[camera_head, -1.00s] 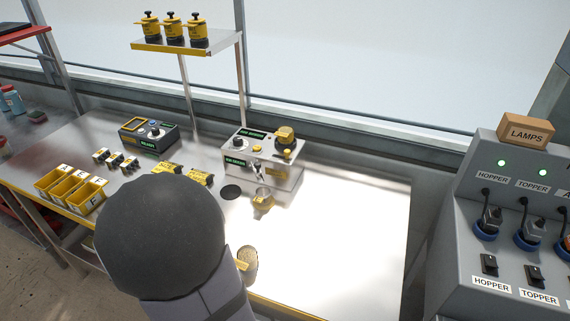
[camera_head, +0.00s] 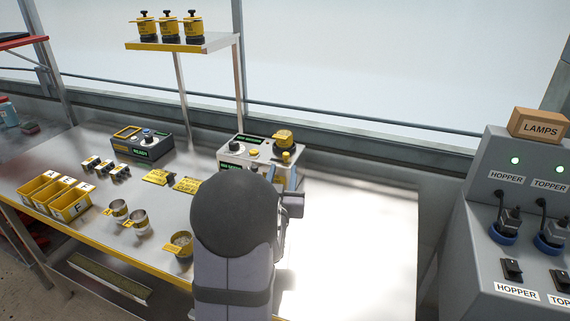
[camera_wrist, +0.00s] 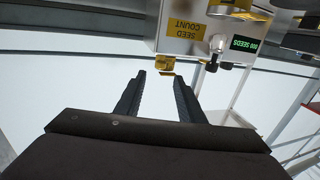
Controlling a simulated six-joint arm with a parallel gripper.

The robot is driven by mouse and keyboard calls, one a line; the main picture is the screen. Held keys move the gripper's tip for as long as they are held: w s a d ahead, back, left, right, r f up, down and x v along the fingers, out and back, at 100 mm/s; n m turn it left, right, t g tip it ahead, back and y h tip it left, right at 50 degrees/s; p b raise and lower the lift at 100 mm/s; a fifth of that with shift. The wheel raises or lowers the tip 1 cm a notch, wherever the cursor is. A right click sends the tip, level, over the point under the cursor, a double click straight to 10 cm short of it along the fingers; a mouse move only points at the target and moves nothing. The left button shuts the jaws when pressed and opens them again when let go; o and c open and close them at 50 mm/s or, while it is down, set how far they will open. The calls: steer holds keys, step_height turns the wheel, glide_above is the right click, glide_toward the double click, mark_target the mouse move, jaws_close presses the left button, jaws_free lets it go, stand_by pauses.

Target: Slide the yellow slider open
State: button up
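The seeder (camera_head: 231,160) is a pale metal box at the back of the bench, with a yellow-capped hopper on top. In the wrist view its face (camera_wrist: 185,43) appears upside down with a "SEED COUNT" label. A small yellow tab (camera_wrist: 165,66), likely the slider, juts from the seeder's edge. My gripper (camera_wrist: 158,78) is open, its two dark fingers pointing at the tab with a visible gap between them. The tab lies just past the fingertips; contact cannot be told. In the head view my gripper (camera_head: 292,182) is at the seeder's right side, partly hidden by my arm.
Metal cups (camera_head: 139,222) with yellow tags stand near the front edge. Yellow bins (camera_head: 68,204) are at the left, and a "READY" box (camera_head: 146,151) at the back. A lamp console (camera_head: 480,200) stands at the right. The bench right of my arm is clear.

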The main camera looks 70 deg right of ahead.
mark_target(285, 156)
steer(key=shift+p+x, duration=0.8)
steer(key=shift+x, duration=2.85)
steer(key=shift+w, duration=0.1)
jaws_close()
